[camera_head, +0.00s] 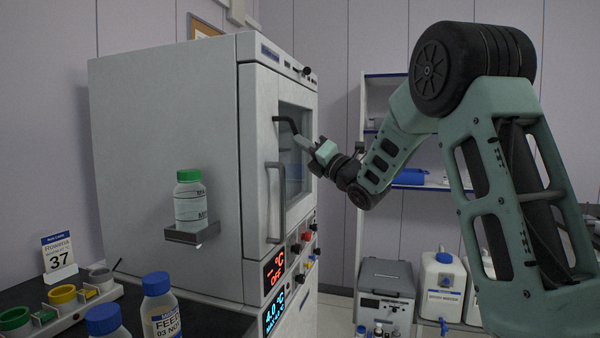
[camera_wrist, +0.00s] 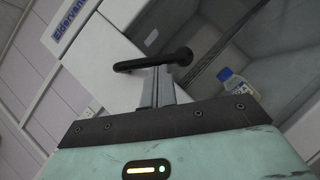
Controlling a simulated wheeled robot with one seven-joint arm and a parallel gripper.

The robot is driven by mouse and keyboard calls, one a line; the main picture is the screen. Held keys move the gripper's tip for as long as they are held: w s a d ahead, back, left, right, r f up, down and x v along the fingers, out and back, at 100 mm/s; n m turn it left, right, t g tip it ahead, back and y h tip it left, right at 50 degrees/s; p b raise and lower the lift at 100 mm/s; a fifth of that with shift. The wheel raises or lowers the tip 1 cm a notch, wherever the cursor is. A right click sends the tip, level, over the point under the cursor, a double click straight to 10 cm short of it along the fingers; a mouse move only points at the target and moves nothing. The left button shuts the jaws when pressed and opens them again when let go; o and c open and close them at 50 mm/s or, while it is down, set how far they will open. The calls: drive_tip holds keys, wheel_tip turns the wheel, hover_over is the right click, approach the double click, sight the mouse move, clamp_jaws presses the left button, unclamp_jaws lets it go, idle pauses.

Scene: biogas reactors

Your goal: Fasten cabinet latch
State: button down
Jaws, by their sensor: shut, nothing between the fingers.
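The cabinet (camera_head: 165,110) is a large white box with a windowed front door (camera_head: 262,95), which looks shut in the head view. The latch is a black lever (camera_head: 284,119) at the upper part of the door, beside the window. In the wrist view the lever (camera_wrist: 150,62) lies roughly crosswise, with a rounded end at right. My gripper (camera_head: 303,143) is at the door front, just beside the lever. In the wrist view its fingers (camera_wrist: 157,88) are shut and empty, with their tips at the lever's middle. I cannot tell whether they touch it.
A long vertical handle (camera_head: 277,203) stands out below the lever. A side shelf (camera_head: 192,236) holds a green-capped bottle (camera_head: 190,200). Blue-capped bottles (camera_head: 160,308) stand on the dark bench at lower left. A shelf rack (camera_head: 365,150) stands behind my arm.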

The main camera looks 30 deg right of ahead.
drive_tip(key=shift+w+d+r+n+g+y+b, duration=0.45)
drive_tip(key=shift+n+y+b, duration=1.1)
drive_tip(key=shift+b, duration=1.1)
drive_tip(key=shift+w+d+r+n+g+y+b, duration=0.2)
drive_tip(key=shift+d+r+n+y+b, duration=0.6)
drive_tip(key=shift+n+b, duration=1.55)
drive_tip(key=shift+w+r+n+g+y+b, duration=0.3)
drive_tip(key=shift+n+y+b, duration=1.25)
drive_tip(key=shift+b, duration=1.35)
drive_tip(key=shift+r, duration=0.1)
drive_tip(key=w+f+b+v, duration=0.1)
drive_tip(key=b+v, duration=0.4)
drive_tip(key=v, duration=0.8)
drive_tip(key=shift+w+a+f, duration=0.25)
drive_tip(key=shift+w+f, duration=0.15)
drive_tip(key=shift+f, duration=0.25)
